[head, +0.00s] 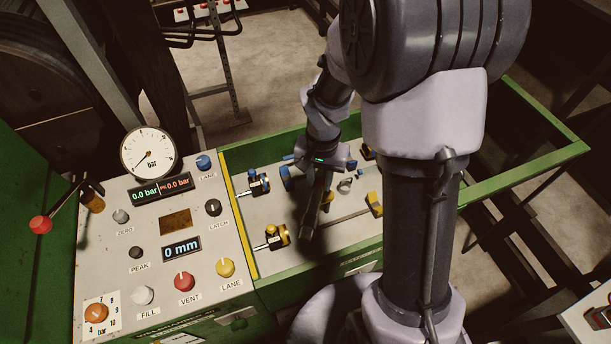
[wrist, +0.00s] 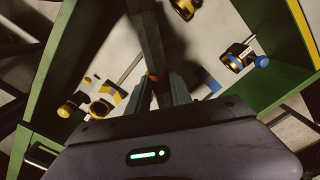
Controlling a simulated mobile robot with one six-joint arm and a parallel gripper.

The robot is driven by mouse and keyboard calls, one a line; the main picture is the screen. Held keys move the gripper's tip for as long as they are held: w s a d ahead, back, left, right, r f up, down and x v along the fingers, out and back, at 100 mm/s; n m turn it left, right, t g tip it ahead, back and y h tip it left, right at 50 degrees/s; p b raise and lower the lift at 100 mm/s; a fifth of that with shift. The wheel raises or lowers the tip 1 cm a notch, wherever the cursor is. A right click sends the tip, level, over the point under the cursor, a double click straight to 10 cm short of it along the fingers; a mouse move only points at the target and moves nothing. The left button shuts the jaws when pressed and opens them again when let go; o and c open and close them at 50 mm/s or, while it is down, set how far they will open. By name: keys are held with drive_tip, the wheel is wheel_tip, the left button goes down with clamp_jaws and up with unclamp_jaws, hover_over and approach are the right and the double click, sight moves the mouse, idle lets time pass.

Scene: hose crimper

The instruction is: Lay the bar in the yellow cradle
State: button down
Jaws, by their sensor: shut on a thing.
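My gripper (head: 326,180) is over the crimper's pale bed, below the robot arm in the head view. It is shut on a dark bar (head: 311,217) that slants down toward the front of the bed. In the wrist view the bar (wrist: 147,35) runs away from between the fingers (wrist: 160,88). A yellow block (head: 375,204), apparently the yellow cradle, stands right of the bar near the front rail. It seems to show left of the fingers in the wrist view (wrist: 115,90). Whether the bar touches anything is unclear.
A black-and-yellow fitting (head: 278,236) is left of the bar. A similar fitting with a blue knob (head: 259,184) stands behind it. A blue post (head: 286,178) is close to my gripper. A green rail (head: 545,157) surrounds the bed; the control panel (head: 160,240) is at left.

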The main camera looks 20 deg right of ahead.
drive_tip(key=s+d+r+m+p, duration=0.4)
drive_tip(key=d+m+p, duration=0.15)
drive_tip(key=m, duration=0.55)
drive_tip(key=f+b, duration=0.4)
drive_tip(key=f, duration=0.1)
drive_tip(key=f+b, duration=0.4)
drive_tip(key=f, duration=0.1)
drive_tip(key=f+b, duration=0.4)
drive_tip(key=f, duration=0.1)
drive_tip(key=shift+w+d+f, duration=0.1)
drive_tip(key=shift+d+f, duration=0.15)
drive_tip(key=shift+d, duration=0.05)
drive_tip(key=c, duration=1.1)
unclamp_jaws()
wheel_tip(320, 180, up, 18)
drive_tip(key=p, duration=0.6)
drive_tip(key=shift+f, duration=0.25)
